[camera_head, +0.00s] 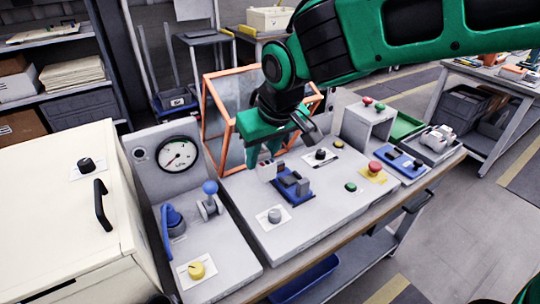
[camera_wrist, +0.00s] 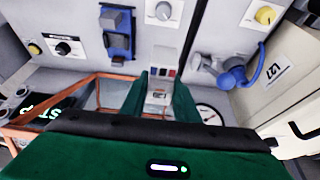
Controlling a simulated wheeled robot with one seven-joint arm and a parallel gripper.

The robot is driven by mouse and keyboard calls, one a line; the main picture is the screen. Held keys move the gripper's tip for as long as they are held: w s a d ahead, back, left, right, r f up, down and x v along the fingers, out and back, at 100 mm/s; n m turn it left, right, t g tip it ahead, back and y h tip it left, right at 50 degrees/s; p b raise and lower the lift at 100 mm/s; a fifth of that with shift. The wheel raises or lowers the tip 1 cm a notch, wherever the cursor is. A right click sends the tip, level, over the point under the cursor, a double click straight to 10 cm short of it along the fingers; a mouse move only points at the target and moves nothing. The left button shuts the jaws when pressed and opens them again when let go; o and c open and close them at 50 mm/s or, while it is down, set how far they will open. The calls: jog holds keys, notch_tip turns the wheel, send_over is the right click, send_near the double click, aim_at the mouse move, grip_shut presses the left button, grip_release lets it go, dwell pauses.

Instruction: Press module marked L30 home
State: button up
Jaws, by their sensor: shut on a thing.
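My gripper (camera_head: 264,152) is above the left rear part of the grey console, fingers pointing down. In the wrist view its green fingers (camera_wrist: 160,98) are shut on a small light grey module (camera_wrist: 161,72) with red and dark patches on its face. In the head view the module (camera_head: 266,170) shows below the fingertips, left of a blue fixture (camera_head: 292,188) with grey blocks on it. The wrist view shows this fixture (camera_wrist: 118,42) apart from the module. I cannot read L30 on the module, nor tell whether its lower end touches the console.
An orange-framed clear panel (camera_head: 215,118) stands behind the console. A gauge (camera_head: 178,154), a blue-knobbed lever (camera_head: 210,190) and a blue handle (camera_head: 172,225) are to the left. A grey knob (camera_head: 274,215), a red button (camera_head: 375,168) and a grey box (camera_head: 365,125) are nearby.

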jog(key=w+d+f, duration=0.4)
jog(key=w+d, duration=0.1)
jog(key=w+d+f, duration=0.2)
jog(key=w, duration=0.1)
jog(key=shift+d, duration=0.4)
jog(key=shift+f, duration=1.8)
jog(key=shift+f, duration=0.5)
